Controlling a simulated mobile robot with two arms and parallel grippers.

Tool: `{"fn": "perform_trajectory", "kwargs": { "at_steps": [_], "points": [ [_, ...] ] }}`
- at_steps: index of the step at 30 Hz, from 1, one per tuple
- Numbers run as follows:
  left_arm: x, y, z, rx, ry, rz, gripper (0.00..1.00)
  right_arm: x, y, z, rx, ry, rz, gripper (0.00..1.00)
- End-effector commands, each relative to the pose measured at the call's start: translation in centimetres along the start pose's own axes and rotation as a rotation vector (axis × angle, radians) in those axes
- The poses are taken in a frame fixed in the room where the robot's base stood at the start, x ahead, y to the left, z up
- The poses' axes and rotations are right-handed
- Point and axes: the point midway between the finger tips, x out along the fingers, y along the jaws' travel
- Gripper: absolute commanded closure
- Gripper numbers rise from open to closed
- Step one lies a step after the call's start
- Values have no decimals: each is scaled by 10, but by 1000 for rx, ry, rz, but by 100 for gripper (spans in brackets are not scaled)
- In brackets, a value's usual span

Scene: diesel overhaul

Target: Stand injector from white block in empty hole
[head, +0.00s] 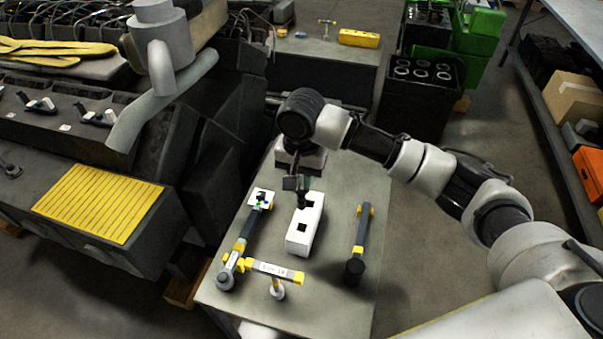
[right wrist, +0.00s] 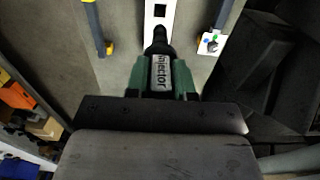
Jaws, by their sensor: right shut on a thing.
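The white block (head: 298,243) lies on the grey table, with one square dark opening showing near its front end. The block also shows at the top of the right wrist view (right wrist: 149,22), with one opening visible. My right gripper (head: 297,186) is above the block's far end. Its green-edged fingers (right wrist: 160,82) are shut on the injector (right wrist: 161,72), a dark body with a white "injector" label. The injector's dark end points toward the block. I cannot tell whether that end is inside a far opening or just above it. My left gripper is not in view.
On the table, a yellow-and-grey tool (head: 245,235) lies left of the block, a T-handled tool (head: 277,275) in front, and a dark hammer-like tool (head: 361,238) to the right. The engine (head: 150,240) stands close on the left.

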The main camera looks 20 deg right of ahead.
Motion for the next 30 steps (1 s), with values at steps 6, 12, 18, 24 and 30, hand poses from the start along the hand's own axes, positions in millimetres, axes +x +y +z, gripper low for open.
{"fn": "perform_trajectory", "kwargs": {
  "at_steps": [6,12,18,24,30],
  "points": [
    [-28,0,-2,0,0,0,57,-22,0,0,0,1,-2,100],
    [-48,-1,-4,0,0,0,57,-36,0,0,0,0,-2,100],
    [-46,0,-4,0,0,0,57,-51,-1,0,0,2,-3,100],
    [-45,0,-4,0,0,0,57,-55,0,0,0,1,-1,100],
    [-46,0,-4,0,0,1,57,-55,0,0,0,1,-2,100]
  ]
}}
